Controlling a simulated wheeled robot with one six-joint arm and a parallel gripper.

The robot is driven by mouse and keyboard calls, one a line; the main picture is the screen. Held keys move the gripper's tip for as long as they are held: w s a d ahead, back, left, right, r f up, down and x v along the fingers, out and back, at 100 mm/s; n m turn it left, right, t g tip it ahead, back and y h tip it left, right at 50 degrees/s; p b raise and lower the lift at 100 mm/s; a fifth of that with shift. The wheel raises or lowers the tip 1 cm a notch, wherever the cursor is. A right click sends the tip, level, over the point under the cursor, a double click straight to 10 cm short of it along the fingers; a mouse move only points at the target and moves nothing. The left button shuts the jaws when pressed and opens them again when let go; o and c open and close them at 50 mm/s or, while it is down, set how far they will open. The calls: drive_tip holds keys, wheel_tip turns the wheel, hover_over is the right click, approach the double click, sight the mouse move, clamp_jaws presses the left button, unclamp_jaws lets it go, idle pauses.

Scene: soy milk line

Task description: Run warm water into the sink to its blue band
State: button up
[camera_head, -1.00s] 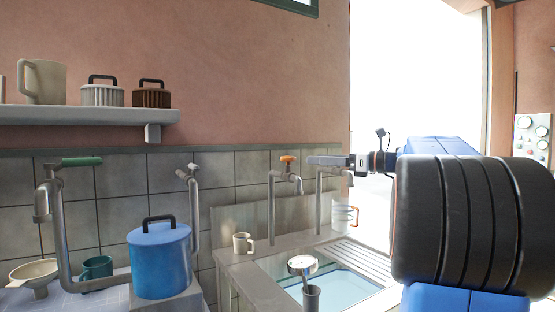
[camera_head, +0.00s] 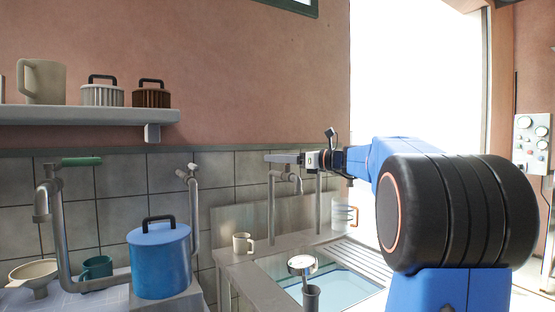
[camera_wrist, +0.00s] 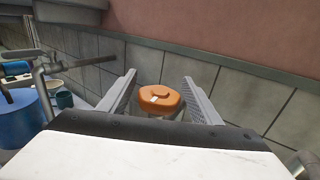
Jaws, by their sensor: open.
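The steel sink (camera_head: 262,262) is sunk into the counter at the centre right, with pale blue showing inside it. I cannot tell the water level or pick out a separate band from here. Two grey taps stand behind it, a left tap (camera_head: 271,212) and a right tap (camera_head: 319,205). My gripper (camera_head: 270,158) is at the top of the left tap and hides its handle in the head view. In the wrist view my open gripper (camera_wrist: 158,92) has the orange tap handle (camera_wrist: 160,98) between its jaws, with gaps at both sides.
A round-faced gauge (camera_head: 302,264) stands at the sink's front. A blue lidded pot (camera_head: 160,262) stands further left, beside a green-handled pipe (camera_head: 80,161).

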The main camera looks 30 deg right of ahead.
drive_tip(key=shift+w+a, duration=0.3)
drive_tip(key=shift+w, duration=0.1)
drive_tip(key=c, duration=1)
drive_tip(key=shift+w+d+m+t+h, duration=0.15)
drive_tip(key=shift+m+t+h, duration=0.25)
drive_tip(key=shift+h, duration=0.2)
drive_tip(key=shift+d+m+t+h, duration=0.15)
drive_tip(key=shift+m+t+h, duration=0.15)
drive_tip(key=shift+m+h, duration=0.25)
drive_tip(key=o, duration=1)
